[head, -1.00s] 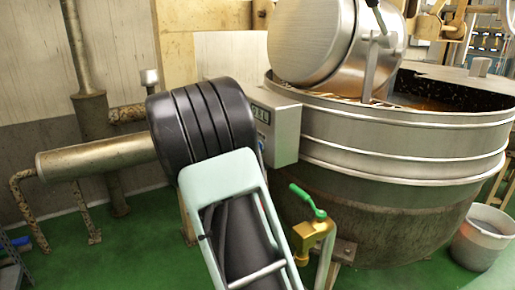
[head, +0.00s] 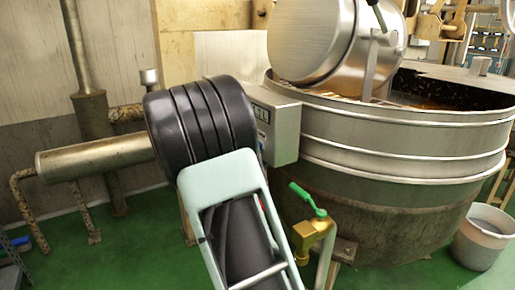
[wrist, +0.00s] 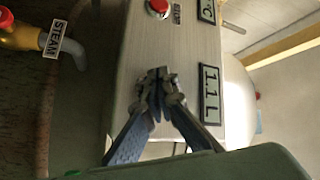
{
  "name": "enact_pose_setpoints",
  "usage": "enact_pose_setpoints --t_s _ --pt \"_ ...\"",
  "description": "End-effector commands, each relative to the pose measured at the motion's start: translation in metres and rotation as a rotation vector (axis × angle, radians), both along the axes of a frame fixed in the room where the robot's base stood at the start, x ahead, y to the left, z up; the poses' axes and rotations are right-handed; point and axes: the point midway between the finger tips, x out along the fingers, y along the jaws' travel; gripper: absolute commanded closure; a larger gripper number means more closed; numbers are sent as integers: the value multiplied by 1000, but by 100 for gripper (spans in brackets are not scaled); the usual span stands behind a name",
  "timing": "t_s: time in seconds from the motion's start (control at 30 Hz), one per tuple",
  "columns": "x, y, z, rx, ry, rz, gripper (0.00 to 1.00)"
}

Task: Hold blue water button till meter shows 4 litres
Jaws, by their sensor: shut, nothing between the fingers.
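The steel control box (wrist: 172,45) fills the middle of the wrist view. Its meter (wrist: 210,92) reads 1.1 L. My gripper (wrist: 157,82) is shut, with its fingertips together at the box face, just left of the meter. The blue water button is not visible; the fingertips cover that patch of the face. I cannot tell how firmly they press. In the head view the control box (head: 284,125) stands against the kettle (head: 400,125), its meter (head: 261,113) too small to read surely. My arm hides the gripper there.
A red button (wrist: 159,6) with a STOP label and a °C display (wrist: 207,10) are on the same box face. A brass valve with a green handle (head: 308,200) stands close right of my arm. A bucket (head: 482,238) is at far right.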

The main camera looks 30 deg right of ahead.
Motion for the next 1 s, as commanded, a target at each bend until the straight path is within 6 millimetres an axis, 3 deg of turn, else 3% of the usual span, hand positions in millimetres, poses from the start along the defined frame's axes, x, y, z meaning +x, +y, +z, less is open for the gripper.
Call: enact_pose_setpoints --t_s 0.5,1.0 --pt "0 12 -1 1 0 3 100" --pt "-1 57 -1 2 -1 5 100"
